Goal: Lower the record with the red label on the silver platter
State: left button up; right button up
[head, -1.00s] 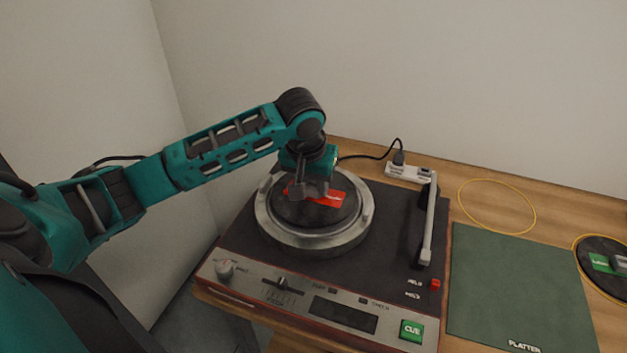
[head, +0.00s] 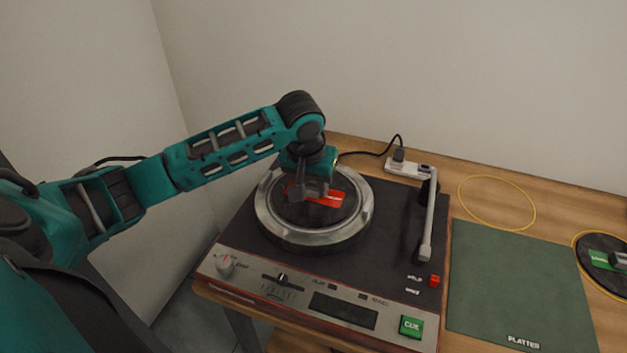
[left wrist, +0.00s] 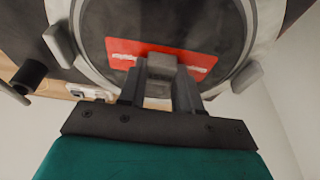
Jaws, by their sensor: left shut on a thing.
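The record with the red label (head: 328,197) is black and lies inside the ring of the silver platter (head: 349,229) on the turntable, in the head view. My left gripper (head: 312,194) is over the record and shut on a grey block at the red label. In the left wrist view the fingers (left wrist: 161,88) close around this grey block, with the red label (left wrist: 190,57) spreading either side and the silver platter rim (left wrist: 254,35) around the record. Whether the record touches the platter surface cannot be told. My right gripper is not in view.
The tonearm (head: 429,215) stands right of the platter, clear of the gripper. A power strip (head: 407,168) is behind it. To the right lie a green mat (head: 515,285), a yellow ring outline (head: 497,179) and another record with a green label (head: 600,262).

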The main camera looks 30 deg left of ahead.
pick_arm(q)
jog(key=o, duration=1.2)
jog(key=shift+c, duration=0.2)
jog(key=w+a+v, duration=0.1)
jog(key=v, duration=1.7)
jog(key=shift+w+d+r, duration=0.2)
jog(key=shift+d+r, duration=0.15)
jog(key=shift+r, duration=0.2)
